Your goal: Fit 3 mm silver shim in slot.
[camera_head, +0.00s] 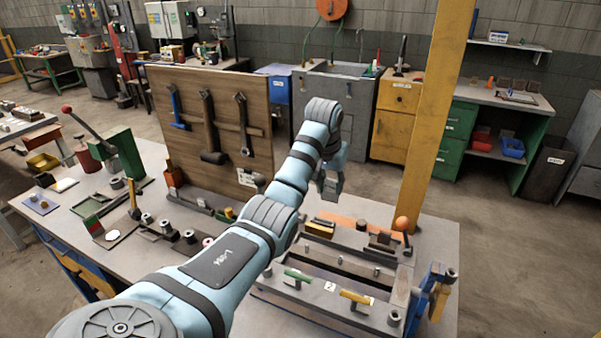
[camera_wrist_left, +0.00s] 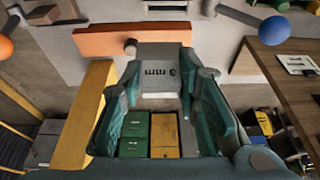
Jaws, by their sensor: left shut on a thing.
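My left gripper (camera_head: 329,186) hangs at the end of the blue arm, above the far side of the bench. In the left wrist view its fingers (camera_wrist_left: 160,85) are shut on a grey-silver shim (camera_wrist_left: 168,72) marked "3 mm", whose lettering appears upside down. A grey metal fixture (camera_head: 340,268) with long channels lies on the bench, nearer than the gripper. A green-handled piece (camera_head: 298,275) and a yellow-handled piece (camera_head: 356,297) sit along its front. Which channel is the slot cannot be told. My right gripper is out of sight.
A wooden tool board (camera_head: 210,125) stands to the left. A lever with an orange knob (camera_head: 402,223) stands at the fixture's right. An orange strip (camera_wrist_left: 130,41) shows beyond the shim.

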